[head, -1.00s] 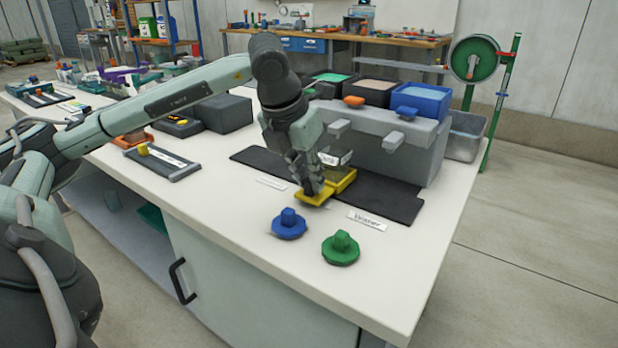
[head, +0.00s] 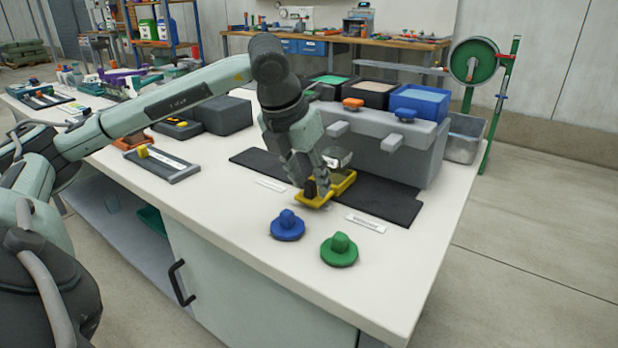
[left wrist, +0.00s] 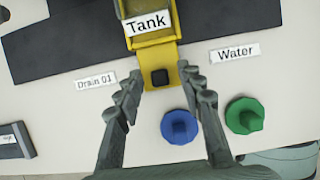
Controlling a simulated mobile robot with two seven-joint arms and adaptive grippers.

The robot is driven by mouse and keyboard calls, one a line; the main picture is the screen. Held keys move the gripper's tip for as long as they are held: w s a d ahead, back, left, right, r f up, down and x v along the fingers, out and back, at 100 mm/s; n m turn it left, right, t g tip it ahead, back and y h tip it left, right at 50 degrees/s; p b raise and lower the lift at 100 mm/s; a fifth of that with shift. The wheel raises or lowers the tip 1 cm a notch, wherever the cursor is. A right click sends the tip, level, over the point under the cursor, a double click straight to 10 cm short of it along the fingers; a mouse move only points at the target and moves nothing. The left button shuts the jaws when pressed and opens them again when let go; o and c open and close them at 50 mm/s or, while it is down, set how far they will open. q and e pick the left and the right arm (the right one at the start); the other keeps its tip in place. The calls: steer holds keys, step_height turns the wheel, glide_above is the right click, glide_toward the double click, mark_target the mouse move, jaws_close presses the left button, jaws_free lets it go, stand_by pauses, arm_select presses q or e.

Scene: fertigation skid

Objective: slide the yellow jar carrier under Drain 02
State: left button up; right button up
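The yellow jar carrier (head: 345,183) sits on the dark mat, its front tongue with a black knob (head: 310,188) reaching onto the white tabletop. It also shows in the left wrist view (left wrist: 153,58), with a "Tank" label (left wrist: 147,23) above it. My left gripper (head: 309,184) is low over the tongue. In the left wrist view its fingers (left wrist: 161,82) are spread on both sides of the black knob (left wrist: 160,77), with gaps. A "Drain 01" label (left wrist: 95,82) lies left of the tongue. No Drain 02 label is readable. My right gripper is out of view.
A grey block (head: 400,163) with two protruding spouts (head: 338,129) stands behind the dark mat (head: 395,205). A "Water" label (left wrist: 235,53) lies to the right. A blue knob (head: 288,226) and a green knob (head: 339,251) stand near the front edge.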

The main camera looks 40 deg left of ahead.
arm_select(q)
steer(key=v, duration=1.2)
